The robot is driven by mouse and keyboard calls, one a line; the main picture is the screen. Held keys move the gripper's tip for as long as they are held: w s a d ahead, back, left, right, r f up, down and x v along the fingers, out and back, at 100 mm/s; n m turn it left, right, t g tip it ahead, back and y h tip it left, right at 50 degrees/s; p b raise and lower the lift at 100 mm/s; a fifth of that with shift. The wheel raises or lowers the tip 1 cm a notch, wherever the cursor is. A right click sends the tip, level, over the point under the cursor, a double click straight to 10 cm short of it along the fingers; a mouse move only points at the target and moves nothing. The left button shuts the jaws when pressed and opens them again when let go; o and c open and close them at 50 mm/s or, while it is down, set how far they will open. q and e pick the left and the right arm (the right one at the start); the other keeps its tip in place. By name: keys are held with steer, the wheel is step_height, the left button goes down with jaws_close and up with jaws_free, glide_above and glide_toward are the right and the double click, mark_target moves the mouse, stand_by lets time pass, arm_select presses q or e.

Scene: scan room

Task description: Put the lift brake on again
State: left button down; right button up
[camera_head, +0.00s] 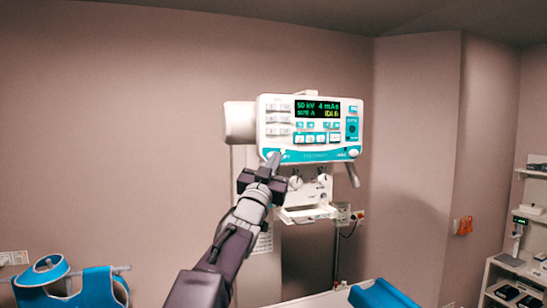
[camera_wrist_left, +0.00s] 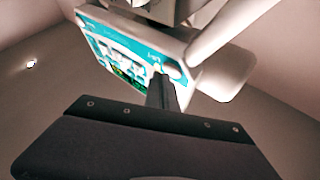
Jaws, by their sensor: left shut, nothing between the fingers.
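The white control panel (camera_head: 310,145) of the tube head faces me, with a lit display and a teal lower strip. A small pale control (camera_head: 353,153) sits at the strip's right end; I cannot read which control is the lift brake. My left gripper (camera_head: 273,159) is shut and empty, its tips at the strip's lower left corner, covering part of it. In the left wrist view the panel (camera_wrist_left: 112,55) looks tilted, and the shut fingers (camera_wrist_left: 162,85) reach its edge beside a pale round control (camera_wrist_left: 171,70). I cannot tell whether they touch. My right gripper is not in view.
A white unit with knobs (camera_head: 312,190) hangs below the panel, and a grey handle (camera_head: 353,175) sticks down at its right. A blue apron (camera_head: 95,288) hangs at the lower left. A table with a blue pad (camera_head: 383,294) stands below. Shelves (camera_head: 515,270) are at the right.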

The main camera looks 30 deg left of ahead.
arm_select(q)
steer(key=shift+w+a, duration=0.25)
steer(key=shift+a, duration=0.05)
stand_by(0.6)
stand_by(0.4)
steer(key=shift+s+d+b, duration=0.5)
steer(key=shift+s+d, duration=0.05)
steer(key=shift+d, duration=0.1)
